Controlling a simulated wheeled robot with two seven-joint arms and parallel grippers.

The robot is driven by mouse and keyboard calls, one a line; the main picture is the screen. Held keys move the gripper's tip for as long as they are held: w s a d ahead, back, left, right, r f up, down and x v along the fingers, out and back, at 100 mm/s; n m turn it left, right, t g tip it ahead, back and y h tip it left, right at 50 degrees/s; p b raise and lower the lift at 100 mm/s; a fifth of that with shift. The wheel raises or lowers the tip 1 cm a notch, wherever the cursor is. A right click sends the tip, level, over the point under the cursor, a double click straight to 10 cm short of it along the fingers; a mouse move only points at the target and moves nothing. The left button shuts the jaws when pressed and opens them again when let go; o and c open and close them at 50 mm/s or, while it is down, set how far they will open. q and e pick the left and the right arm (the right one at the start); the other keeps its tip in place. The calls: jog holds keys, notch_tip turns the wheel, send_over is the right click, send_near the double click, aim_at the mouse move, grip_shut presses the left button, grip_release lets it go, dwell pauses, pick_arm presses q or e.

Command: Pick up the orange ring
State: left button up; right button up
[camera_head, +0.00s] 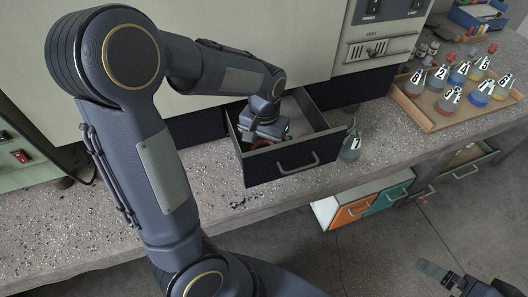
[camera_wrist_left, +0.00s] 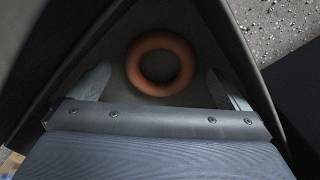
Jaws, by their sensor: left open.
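The orange ring (camera_wrist_left: 160,64) lies flat on the floor of an open dark drawer (camera_head: 292,164) in the left wrist view. My left gripper (camera_head: 262,134) reaches down into this drawer. In the left wrist view its two fingers are spread wide (camera_wrist_left: 158,86), one on each side of the ring, with gaps between the fingers and the ring. It is open and empty. In the head view the gripper and drawer walls mostly hide the ring. My right gripper (camera_head: 440,274) shows at the lower right, over the floor; I cannot tell its opening.
A conical flask numbered 1 (camera_head: 351,146) stands on the bench just right of the drawer. A wooden tray (camera_head: 425,117) with several numbered flasks is at the right. The drawer's walls (camera_wrist_left: 248,60) enclose the left gripper closely. The speckled bench (camera_head: 80,215) is clear at the left.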

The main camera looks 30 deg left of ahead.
pick_arm(q)
jog(key=shift+f, duration=0.45)
jog(key=shift+c, duration=0.2)
jog(key=c, duration=1.1)
